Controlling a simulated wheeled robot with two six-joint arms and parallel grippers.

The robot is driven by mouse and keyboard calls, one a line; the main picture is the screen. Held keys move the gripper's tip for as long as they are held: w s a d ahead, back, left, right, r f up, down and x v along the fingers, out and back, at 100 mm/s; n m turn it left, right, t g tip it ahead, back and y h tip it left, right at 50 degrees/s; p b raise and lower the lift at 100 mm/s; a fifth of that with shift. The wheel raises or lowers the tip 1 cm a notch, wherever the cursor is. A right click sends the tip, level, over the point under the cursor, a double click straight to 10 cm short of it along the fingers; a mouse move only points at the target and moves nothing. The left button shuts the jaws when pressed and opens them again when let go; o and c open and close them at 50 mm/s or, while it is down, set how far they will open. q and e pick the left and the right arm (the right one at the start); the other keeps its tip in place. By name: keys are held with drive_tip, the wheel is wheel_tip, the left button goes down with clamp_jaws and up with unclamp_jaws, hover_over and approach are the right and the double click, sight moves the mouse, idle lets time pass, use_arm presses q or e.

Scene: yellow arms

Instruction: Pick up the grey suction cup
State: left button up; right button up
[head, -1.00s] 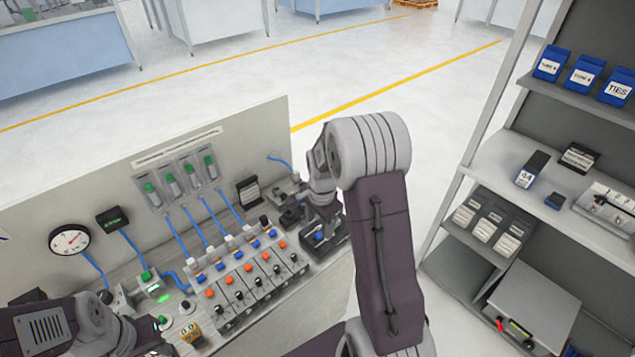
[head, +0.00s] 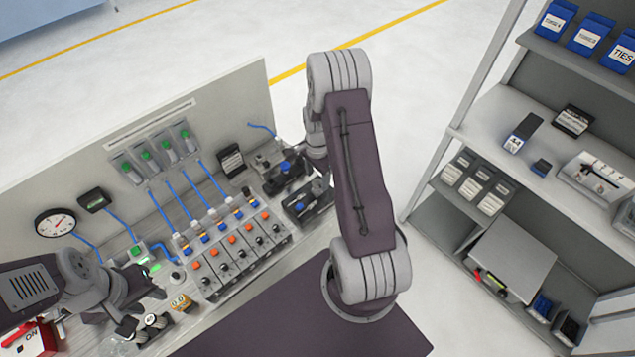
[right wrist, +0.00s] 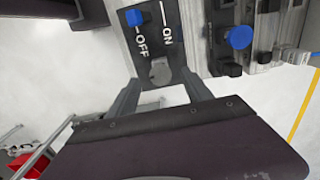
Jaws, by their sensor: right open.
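A small grey cup-like piece (right wrist: 160,72), which looks like the grey suction cup, sits at the near end of a dark tray (right wrist: 143,50) marked OFF and ON in the right wrist view. A blue piece (right wrist: 134,17) sits at its far end. My right gripper (right wrist: 160,82) is open, its two fingers on either side of the tray's near end and the grey piece; I cannot tell whether they touch. In the head view the tray (head: 317,205) lies at the bench's right end, partly behind my right arm. My left gripper (head: 135,303) is over the bench's left part.
A row of valves with orange and blue buttons (head: 232,240) stands on the bench left of the tray. A back panel (head: 80,160) with a gauge (head: 55,222) rises behind it. A grey shelf unit (head: 500,150) stands at the right, with open floor between.

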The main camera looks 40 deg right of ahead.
sight(317, 183)
drive_tip(key=shift+f, duration=0.15)
drive_tip(key=shift+a, duration=0.1)
wheel_tip(317, 183, down, 5)
drive_tip(key=shift+r+p, duration=0.1)
drive_tip(key=shift+p, duration=0.95)
drive_tip(key=shift+w+d, duration=0.15)
drive_tip(key=shift+d, duration=0.05)
drive_tip(key=shift+a, duration=0.15)
drive_tip(key=c, duration=1.2)
clamp_jaws()
